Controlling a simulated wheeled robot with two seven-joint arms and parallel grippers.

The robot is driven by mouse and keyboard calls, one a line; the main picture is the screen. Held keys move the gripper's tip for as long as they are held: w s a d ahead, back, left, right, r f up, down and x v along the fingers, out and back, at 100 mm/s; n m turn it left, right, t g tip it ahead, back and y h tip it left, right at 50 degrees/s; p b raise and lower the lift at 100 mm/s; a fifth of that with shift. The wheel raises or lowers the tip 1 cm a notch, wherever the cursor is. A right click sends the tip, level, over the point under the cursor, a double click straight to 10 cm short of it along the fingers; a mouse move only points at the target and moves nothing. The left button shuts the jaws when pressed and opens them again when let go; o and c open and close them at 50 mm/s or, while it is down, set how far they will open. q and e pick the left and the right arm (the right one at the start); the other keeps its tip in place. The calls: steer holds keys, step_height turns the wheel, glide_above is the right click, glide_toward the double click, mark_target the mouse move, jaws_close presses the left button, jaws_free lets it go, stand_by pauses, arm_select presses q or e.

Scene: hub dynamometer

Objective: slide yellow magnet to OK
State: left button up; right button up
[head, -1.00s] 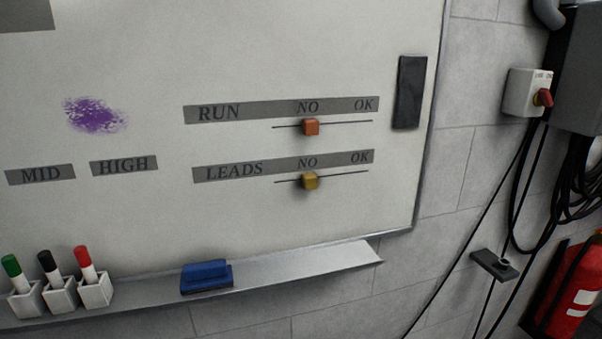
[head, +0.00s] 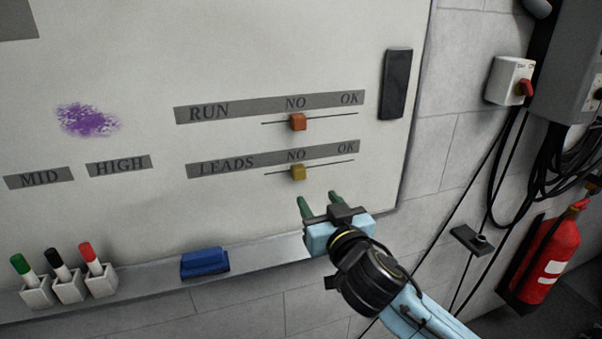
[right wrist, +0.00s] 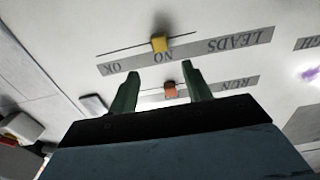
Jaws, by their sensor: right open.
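The yellow magnet (head: 298,172) sits on the lower line, the LEADS slider (head: 309,167), under the word NO. The OK mark (head: 346,147) is at the right end of that LEADS strip. My right gripper (head: 319,200) is open and empty, just below and right of the yellow magnet, apart from it. In the right wrist view the yellow magnet (right wrist: 160,44) shows beyond the green fingertips (right wrist: 160,72), roughly in line with the gap between them. My left gripper is not in view.
An orange magnet (head: 297,121) sits under NO on the RUN line above. The tray (head: 265,255) below holds a blue eraser (head: 205,263) and several marker cups. A dark bar (head: 397,83) is at the board's right edge.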

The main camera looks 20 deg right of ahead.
mark_target(301, 174)
steer(key=w, duration=0.6)
steer(key=w+p, duration=0.1)
steer(key=w, duration=0.4)
steer(key=shift+w+a+p, duration=0.2)
steer(key=shift+w+p, duration=0.1)
steer(key=shift+w, duration=0.05)
jaws_close()
